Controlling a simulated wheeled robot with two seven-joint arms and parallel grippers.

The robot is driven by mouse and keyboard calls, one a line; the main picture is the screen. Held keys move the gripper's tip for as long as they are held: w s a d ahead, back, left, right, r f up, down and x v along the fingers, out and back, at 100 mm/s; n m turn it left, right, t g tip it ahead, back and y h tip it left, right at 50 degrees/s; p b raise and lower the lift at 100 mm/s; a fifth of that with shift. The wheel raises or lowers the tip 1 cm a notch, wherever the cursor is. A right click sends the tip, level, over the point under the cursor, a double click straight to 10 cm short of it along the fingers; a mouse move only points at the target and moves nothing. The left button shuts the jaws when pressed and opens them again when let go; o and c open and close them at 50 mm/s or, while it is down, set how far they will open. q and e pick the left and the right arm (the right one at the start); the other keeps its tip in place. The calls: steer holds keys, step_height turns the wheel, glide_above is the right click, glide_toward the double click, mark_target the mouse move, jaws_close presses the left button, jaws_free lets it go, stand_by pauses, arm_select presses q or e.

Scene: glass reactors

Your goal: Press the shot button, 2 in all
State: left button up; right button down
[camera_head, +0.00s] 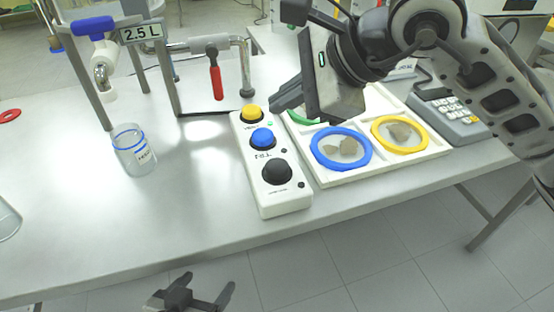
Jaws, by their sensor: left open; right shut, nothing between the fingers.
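A white button box (284,201) lies on the table, with a yellow button (252,112) at its far end, a blue button (262,138) in the middle and a black button (277,172) at the near end. The small labels are too blurred to tell which is the shot button. My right gripper (274,105) reaches in from the right and is shut and empty, with its fingertips just right of the yellow button, apparently above the box. My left gripper (192,300) is open and empty at the bottom, in front of the table edge.
A white tray (330,183) with blue (318,162) and yellow (375,139) rings stands right of the box. A beaker (133,150) stands left, below a blue valve handle (93,26) and a red-handled tap (216,82). A grey keypad device (462,128) is far right.

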arm_select(q)
steer(key=shift+s+f, duration=0.15)
steer(key=shift+f, duration=0.05)
arm_select(e)
steer(key=shift+f, duration=0.1)
steer(key=b, duration=0.5)
glide_above(284, 168)
step_height(284, 168, down, 8)
steer(key=shift+r, duration=0.25)
steer(key=shift+w+f+b, duration=0.1)
steer(key=shift+f+b, duration=0.4)
arm_select(q)
steer(key=shift+w+d+f+t, duration=0.1)
steer(key=shift+d+f+t, duration=0.05)
steer(key=shift+f, duration=0.4)
steer(key=shift+w+d+f+t, duration=0.1)
steer(key=shift+f+t, duration=0.05)
steer(key=shift+f, duration=0.35)
arm_select(e)
steer(key=shift+f, duration=0.1)
arm_select(q)
steer(key=shift+s+f, duration=0.1)
steer(key=shift+f, duration=0.1)
steer(key=shift+f+b, duration=0.65)
steer(key=shift+b, duration=0.2)
arm_select(e)
steer(key=shift+f, duration=0.4)
